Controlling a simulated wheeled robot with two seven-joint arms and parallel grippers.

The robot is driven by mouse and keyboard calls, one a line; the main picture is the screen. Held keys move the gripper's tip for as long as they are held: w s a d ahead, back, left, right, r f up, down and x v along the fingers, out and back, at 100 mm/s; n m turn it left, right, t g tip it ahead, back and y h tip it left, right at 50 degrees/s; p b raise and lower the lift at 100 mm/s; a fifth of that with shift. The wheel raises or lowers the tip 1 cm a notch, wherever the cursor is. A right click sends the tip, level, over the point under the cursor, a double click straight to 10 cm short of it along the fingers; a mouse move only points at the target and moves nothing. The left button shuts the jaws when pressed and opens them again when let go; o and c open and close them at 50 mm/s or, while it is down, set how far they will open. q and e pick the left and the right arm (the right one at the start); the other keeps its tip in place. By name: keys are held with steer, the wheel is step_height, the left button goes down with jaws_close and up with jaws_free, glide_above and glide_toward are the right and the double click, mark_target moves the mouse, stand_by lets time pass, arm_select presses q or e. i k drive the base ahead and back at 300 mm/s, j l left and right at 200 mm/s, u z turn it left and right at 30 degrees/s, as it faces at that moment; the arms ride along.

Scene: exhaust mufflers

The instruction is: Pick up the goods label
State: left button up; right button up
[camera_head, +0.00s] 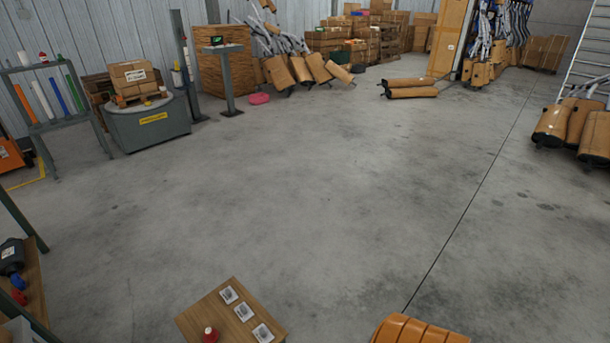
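Three small white labels with dark print lie in a row on a small wooden table (200,317) at the bottom of the head view. The far label (228,295) is nearest the table's back edge. The middle label (243,312) and the near label (263,333) follow toward the lower right. I cannot tell which one is the goods label. Neither of my grippers is in view.
A small red object (210,335) stands on the table left of the near label. An orange-brown ribbed object (418,330) is at the bottom edge, right of the table. A shelf (34,290) stands at the left. The grey floor (300,200) is wide and clear.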

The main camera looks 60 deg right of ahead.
mark_target(244, 313)
steer(key=z, duration=1.05)
